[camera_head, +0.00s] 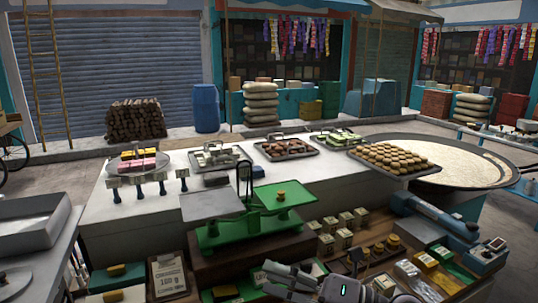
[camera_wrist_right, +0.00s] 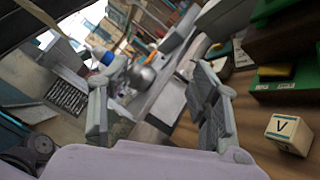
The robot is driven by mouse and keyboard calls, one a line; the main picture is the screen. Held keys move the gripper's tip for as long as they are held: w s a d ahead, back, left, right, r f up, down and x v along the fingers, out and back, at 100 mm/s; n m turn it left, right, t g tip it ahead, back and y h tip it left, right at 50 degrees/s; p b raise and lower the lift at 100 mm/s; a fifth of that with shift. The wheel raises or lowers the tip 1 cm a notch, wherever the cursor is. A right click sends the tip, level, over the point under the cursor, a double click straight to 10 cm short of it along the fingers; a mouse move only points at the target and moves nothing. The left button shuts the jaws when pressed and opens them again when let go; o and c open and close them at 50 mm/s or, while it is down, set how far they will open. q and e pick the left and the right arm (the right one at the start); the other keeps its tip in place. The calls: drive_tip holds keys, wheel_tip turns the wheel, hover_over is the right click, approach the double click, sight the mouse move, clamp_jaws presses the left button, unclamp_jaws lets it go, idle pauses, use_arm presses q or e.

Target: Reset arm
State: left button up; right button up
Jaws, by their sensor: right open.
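My right gripper (camera_head: 277,281) is at the bottom of the head view, low in front of the green scale (camera_head: 252,227). In the right wrist view its two grey fingers (camera_wrist_right: 155,80) stand wide apart with nothing between them. A cream block marked "V" (camera_wrist_right: 288,133) lies on the wooden surface to the right of the fingers, apart from them. The green scale has a small yellow piece (camera_head: 281,195) on its right pan. My left gripper is not in view.
The white counter (camera_head: 120,210) holds trays of sweets, including a tray of round brown ones (camera_head: 393,157). A large round pan (camera_head: 470,168) is at the right. Several small boxes (camera_head: 342,232) and yellow-topped items crowd the lower wooden shelf around my right gripper.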

drive_tip(key=w+d+r+m+t+h, duration=0.1)
drive_tip(key=w+d+m+t+h, duration=0.1)
drive_tip(key=d+m+t+h, duration=0.6)
drive_tip(key=w+d+m+t+h, duration=0.15)
drive_tip(key=m+t, duration=0.45)
drive_tip(key=m, duration=0.6)
drive_tip(key=s+d+f+m+g+h, duration=0.3)
drive_tip(key=d+f+m+h, duration=0.25)
drive_tip(key=f, duration=0.35)
drive_tip(key=s+d+f+m+g+h, duration=0.3)
drive_tip(key=d+f+m+h, duration=0.2)
drive_tip(key=f+m, duration=0.25)
drive_tip(key=s+a+f+m+g+y, duration=0.1)
drive_tip(key=s+f+g, duration=0.4)
drive_tip(key=s+f, duration=0.4)
drive_tip(key=s+f+m+g+y, duration=0.1)
drive_tip(key=s+f+g, duration=0.5)
drive_tip(key=s, duration=0.6)
wheel_tip(320, 180, down, 26)
drive_tip(key=s+r, duration=0.1)
drive_tip(key=s+d+f+g+b, duration=0.1)
drive_tip(key=s+d+f+g, duration=0.1)
drive_tip(key=s+f, duration=1.5)
drive_tip(key=shift+s+d+f, duration=0.15)
drive_tip(key=shift+d+f, duration=0.15)
drive_tip(key=shift+d, duration=0.15)
